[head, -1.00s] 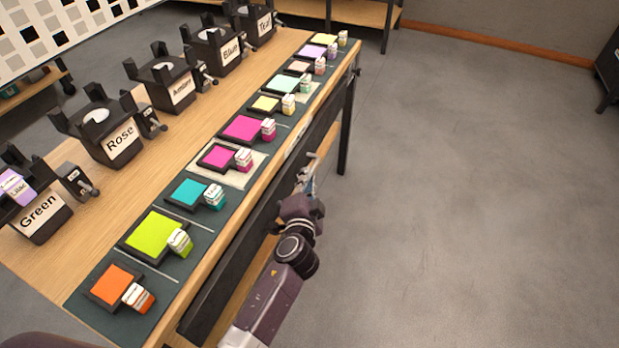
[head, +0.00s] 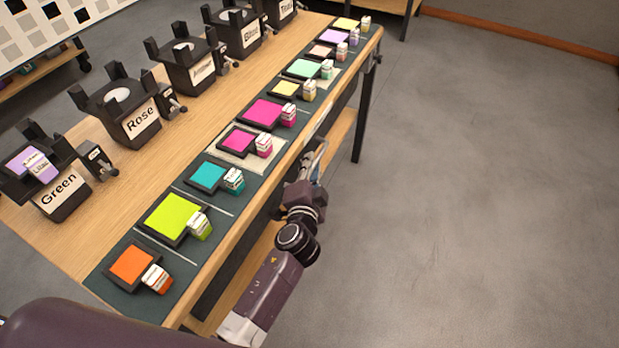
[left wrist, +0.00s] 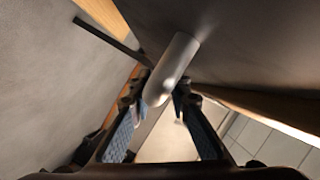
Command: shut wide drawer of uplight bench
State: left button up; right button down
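The wide drawer's dark front (head: 258,222) shows as a narrow strip under the near edge of the wooden bench (head: 235,245). It lies mostly beneath the tabletop, and I cannot tell whether it is fully flush. In the left wrist view the dark front (left wrist: 260,45) fills the upper right, with a rounded metal handle (left wrist: 175,68) standing out from it. My left gripper (head: 317,160) is at the bench's front side. In the left wrist view its fingers (left wrist: 161,100) stand apart on either side of the handle's end; contact is unclear. My right gripper is out of view.
On the bench top, colour filters and small labelled blocks lie along a dark mat (head: 215,222). Black lamp units labelled Green (head: 60,192), Rose (head: 138,122) and others stand behind. A lower shelf (head: 338,135) shows below. Grey floor (head: 470,200) to the right is open.

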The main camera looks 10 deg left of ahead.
pick_arm(q)
jog(key=v, duration=1)
jog(key=shift+s, duration=0.25)
jog(key=shift+d+r, duration=0.1)
